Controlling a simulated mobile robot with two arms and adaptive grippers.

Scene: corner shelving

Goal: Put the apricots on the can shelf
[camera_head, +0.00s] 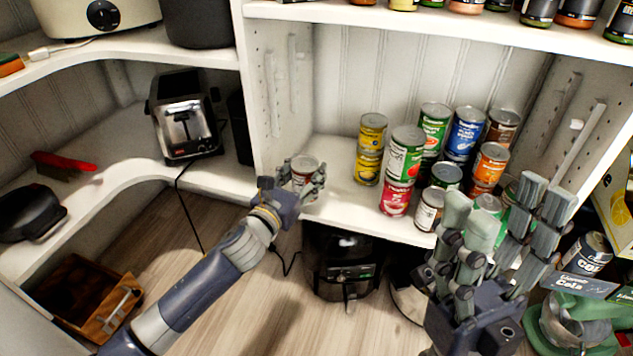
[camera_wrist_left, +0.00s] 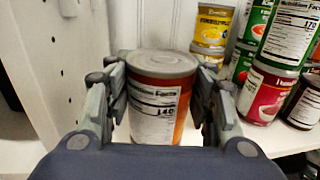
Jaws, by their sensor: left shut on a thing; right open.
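A can with an orange and white label (camera_head: 305,167) is between the fingers of my left gripper (camera_head: 304,180). It stands upright at the left front of the can shelf (camera_head: 338,178); I cannot tell whether its base touches the shelf. In the left wrist view the can (camera_wrist_left: 160,105) shows its grey lid and nutrition panel; its name is not visible, so I cannot confirm it is the apricots. My left gripper is shut on it. My right gripper (camera_head: 505,220) is open and empty, in front of the shelf's right side.
Yellow cans (camera_head: 368,165) stand right of the held can, with stacked green, red, blue and orange cans beyond. The shelf's left side wall (camera_head: 275,90) is close to my left gripper. A black appliance (camera_head: 343,262) stands below the shelf. A toaster (camera_head: 183,120) is on the left shelf.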

